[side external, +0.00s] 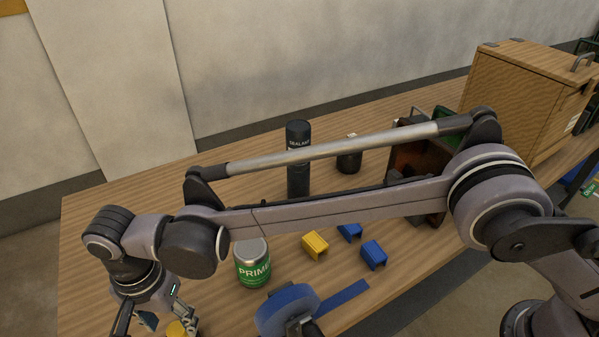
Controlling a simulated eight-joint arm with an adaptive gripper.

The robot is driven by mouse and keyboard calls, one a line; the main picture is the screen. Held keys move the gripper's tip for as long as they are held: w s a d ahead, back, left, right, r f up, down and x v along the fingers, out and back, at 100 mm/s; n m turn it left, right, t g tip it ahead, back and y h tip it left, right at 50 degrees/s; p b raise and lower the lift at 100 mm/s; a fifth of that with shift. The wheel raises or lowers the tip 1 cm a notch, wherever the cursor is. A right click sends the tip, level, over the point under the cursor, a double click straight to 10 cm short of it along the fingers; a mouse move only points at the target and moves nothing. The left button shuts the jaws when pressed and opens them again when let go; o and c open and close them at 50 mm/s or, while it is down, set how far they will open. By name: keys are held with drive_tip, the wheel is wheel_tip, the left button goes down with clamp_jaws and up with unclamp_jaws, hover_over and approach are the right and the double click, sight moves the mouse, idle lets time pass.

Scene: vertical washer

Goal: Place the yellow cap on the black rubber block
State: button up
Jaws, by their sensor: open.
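My gripper (155,326) is at the bottom left, pointing down, with its fingers spread and its tips cut off by the picture's lower edge. A rounded yellow thing, which looks like the yellow cap (176,329), shows beside the right finger and is partly cut off. I cannot tell whether the finger touches it. A separate yellow U-shaped piece (315,245) lies on the table near the middle. I cannot make out the black rubber block for sure; it may be hidden or out of view.
A green-labelled primer can (252,266) stands right of my gripper. Behind my arm stand a black sealant tube (298,160) and a small dark container (349,158). Blue pieces (374,254) and a blue tape roll (287,308) lie nearby. A wooden box (520,100) stands far right.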

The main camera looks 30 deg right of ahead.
sight(175, 329)
wheel_tip(175, 329, up, 8)
drive_tip(key=f, duration=0.1)
drive_tip(key=w+d+r+n+t+y, duration=0.1)
drive_tip(key=w+d+r, duration=0.15)
drive_tip(key=d, duration=0.65)
drive_tip(key=w+d+r+n+t, duration=0.15)
drive_tip(key=d+r, duration=0.25)
drive_tip(key=d, duration=0.5)
drive_tip(key=w+d+r+n+y, duration=0.1)
drive_tip(key=w+d+r, duration=0.25)
drive_tip(key=d, duration=0.65)
drive_tip(key=s+d+f+n+t, duration=0.1)
drive_tip(key=s+d, duration=0.3)
drive_tip(key=d, duration=0.4)
drive_tip(key=s+d+f+n+t+h, duration=0.1)
drive_tip(key=s+d+f+t, duration=0.1)
drive_tip(key=d, duration=0.5)
drive_tip(key=s+d+f+n+t+h, duration=0.1)
drive_tip(key=s+d+f, duration=0.3)
drive_tip(key=s+d, duration=0.3)
drive_tip(key=shift+d+t, duration=0.35)
drive_tip(key=shift+d, duration=0.45)
